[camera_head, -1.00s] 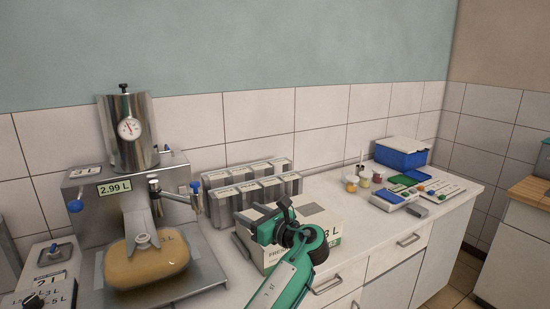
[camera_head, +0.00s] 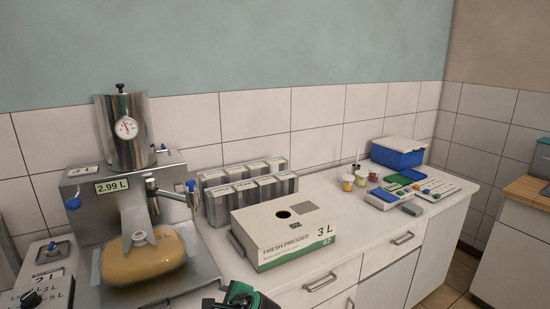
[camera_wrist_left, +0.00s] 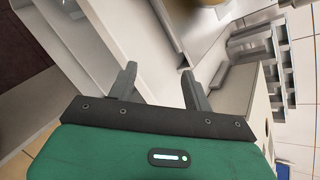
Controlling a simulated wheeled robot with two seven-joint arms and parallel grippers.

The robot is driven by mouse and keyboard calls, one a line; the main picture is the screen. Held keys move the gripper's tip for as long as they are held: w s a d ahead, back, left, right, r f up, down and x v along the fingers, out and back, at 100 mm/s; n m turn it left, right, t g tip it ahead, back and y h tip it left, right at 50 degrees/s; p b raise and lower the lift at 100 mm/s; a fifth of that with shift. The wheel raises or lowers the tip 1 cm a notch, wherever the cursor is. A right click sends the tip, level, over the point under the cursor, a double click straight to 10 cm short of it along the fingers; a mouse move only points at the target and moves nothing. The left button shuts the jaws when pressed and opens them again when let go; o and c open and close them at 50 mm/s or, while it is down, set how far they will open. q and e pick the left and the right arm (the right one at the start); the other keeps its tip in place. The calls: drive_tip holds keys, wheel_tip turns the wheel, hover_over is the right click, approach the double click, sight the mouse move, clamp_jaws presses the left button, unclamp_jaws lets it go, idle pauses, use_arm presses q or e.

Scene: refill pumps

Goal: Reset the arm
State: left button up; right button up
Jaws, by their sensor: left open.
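My left gripper (camera_wrist_left: 159,70) is open in the left wrist view, with nothing between its two dark fingers. It hangs in front of the counter, near the edge of a metal tray. In the head view only a green and black part of my arm (camera_head: 242,296) shows at the bottom edge; its fingers are not visible there. My right gripper is not in view.
The filling machine (camera_head: 130,222) shows 2.99 L and holds an orange pouch (camera_head: 145,262). A FRESH PRESSED 3 L box (camera_head: 283,236) with a hole in its top stands right of it. A blue bin (camera_head: 398,157) stands at the back right.

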use_arm(q)
drive_tip(key=s+a+f+n+g+h, duration=0.2)
drive_tip(key=s+a+f+n, duration=0.15)
drive_tip(key=s+f, duration=0.4)
drive_tip(key=s+a+f+n+g+h, duration=0.1)
drive_tip(key=s+a+f+n+h, duration=0.25)
drive_tip(key=s, duration=0.65)
drive_tip(key=s+a+n+g+h, duration=0.25)
drive_tip(key=s+n, duration=0.75)
drive_tip(key=s, duration=1)
drive_tip(key=s+f+x, duration=0.1)
drive_tip(key=s+x, duration=0.3)
drive_tip(key=x, duration=1.1)
drive_tip(key=s+f+x, duration=0.1)
drive_tip(key=s+x, duration=0.2)
drive_tip(key=x, duration=1.2)
drive_tip(key=s+a+f+g, duration=0.1)
drive_tip(key=s+a+f, duration=0.1)
drive_tip(key=s+f, duration=1.6)
drive_tip(key=shift+s+a+f+g, duration=0.3)
drive_tip(key=shift+s+g, duration=0.05)
drive_tip(key=shift+s, duration=0.45)
